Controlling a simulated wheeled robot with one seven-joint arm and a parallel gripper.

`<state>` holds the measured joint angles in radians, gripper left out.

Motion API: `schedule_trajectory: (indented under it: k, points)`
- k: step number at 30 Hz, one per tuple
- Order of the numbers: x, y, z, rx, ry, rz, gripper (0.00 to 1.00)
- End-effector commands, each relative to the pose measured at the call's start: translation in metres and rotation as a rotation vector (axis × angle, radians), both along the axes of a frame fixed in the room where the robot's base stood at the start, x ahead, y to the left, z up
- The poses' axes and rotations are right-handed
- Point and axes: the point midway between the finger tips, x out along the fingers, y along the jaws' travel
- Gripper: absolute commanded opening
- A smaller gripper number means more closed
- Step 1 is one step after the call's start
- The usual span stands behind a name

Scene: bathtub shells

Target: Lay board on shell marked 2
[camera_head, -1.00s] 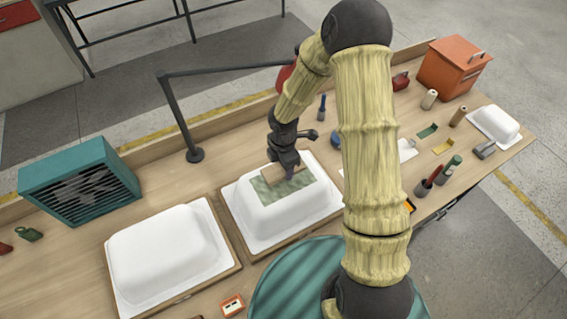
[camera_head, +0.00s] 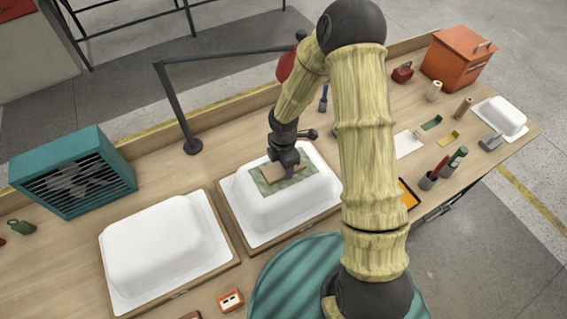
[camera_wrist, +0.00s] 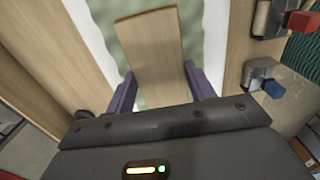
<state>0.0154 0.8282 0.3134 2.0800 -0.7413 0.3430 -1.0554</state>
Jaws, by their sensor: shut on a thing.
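My gripper (camera_head: 285,160) is over the middle white shell (camera_head: 285,212), an upturned tub on a wooden base. Its purple fingers (camera_wrist: 162,88) are shut on a small light-brown board, one finger on each side. The board (camera_wrist: 150,45) lies roughly flat over a mottled green patch on the shell's top; it also shows in the head view (camera_head: 277,177). I cannot tell whether it touches the patch (camera_head: 301,182). A second white shell (camera_head: 165,245) stands to the left with no patch on it. I can read no number on either shell.
A lamp arm (camera_head: 225,65) on a post rises behind the shells. A teal fan heater (camera_head: 75,175) stands at the left. An orange box (camera_head: 455,62), a small white tub (camera_head: 500,115) and several tools lie at the right. A small orange-and-white item (camera_head: 230,300) lies in front.

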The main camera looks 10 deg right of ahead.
Motion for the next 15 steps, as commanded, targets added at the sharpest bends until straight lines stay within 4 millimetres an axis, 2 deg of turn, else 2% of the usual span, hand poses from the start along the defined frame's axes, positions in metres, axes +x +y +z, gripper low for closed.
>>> schedule_trajectory:
  k: [15]
  points:
    - [-0.0006,-0.0007,-0.0034,-0.001,0.002,-0.001,0.29]
